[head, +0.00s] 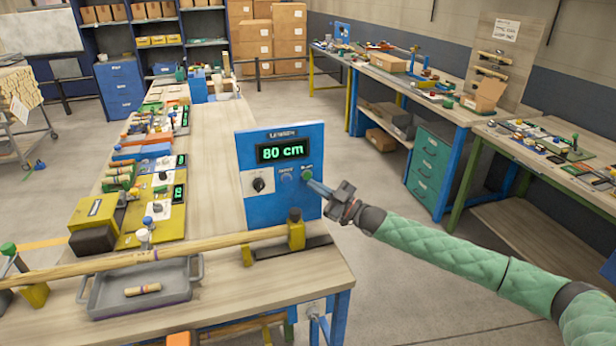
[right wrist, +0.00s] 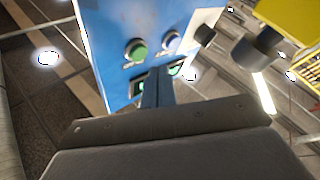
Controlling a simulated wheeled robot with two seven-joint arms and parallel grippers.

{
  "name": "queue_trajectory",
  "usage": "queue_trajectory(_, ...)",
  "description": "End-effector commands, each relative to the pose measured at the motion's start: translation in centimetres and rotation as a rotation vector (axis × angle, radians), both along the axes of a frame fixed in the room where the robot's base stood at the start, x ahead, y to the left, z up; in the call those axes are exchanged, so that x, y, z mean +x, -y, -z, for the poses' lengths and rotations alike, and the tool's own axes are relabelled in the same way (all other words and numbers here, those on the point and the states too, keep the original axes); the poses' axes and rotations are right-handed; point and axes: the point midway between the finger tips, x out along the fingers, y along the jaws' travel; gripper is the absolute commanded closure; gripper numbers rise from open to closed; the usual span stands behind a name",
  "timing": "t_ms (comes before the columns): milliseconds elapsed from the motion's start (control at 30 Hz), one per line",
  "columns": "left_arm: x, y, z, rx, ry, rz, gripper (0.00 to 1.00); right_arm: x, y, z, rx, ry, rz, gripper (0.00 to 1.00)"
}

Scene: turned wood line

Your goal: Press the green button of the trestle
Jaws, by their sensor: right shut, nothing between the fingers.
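The blue control box (head: 262,206) of the trestle stands upright at the table's right edge, with a display (head: 284,151) reading "80 cm". The green button (head: 307,173) is at the right of its face, beside a blue button (head: 286,177) and a black knob (head: 258,184). My right gripper (head: 311,184) is shut and empty, its tips just below and right of the green button in the head view. In the right wrist view the green button (right wrist: 136,50) shows unobstructed, and the fingers (right wrist: 157,76) overlap the display. I cannot tell whether they touch the panel. My left gripper is out of view.
A long wooden rail (head: 170,249) with a yellow end stop (head: 296,233) lies across the table front. A grey tray (head: 185,290) holding a short turned piece (head: 143,289) sits below it. Yellow and blue fixtures line the table's left. Open floor lies right of the box.

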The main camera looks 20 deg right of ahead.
Motion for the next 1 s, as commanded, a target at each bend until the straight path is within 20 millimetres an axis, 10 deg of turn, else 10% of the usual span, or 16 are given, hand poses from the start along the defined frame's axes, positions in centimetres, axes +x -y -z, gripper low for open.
queue_trajectory(1000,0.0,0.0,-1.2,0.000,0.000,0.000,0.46,-3.9,0.2,0.0,-0.001,0.001,0.000,1.00)
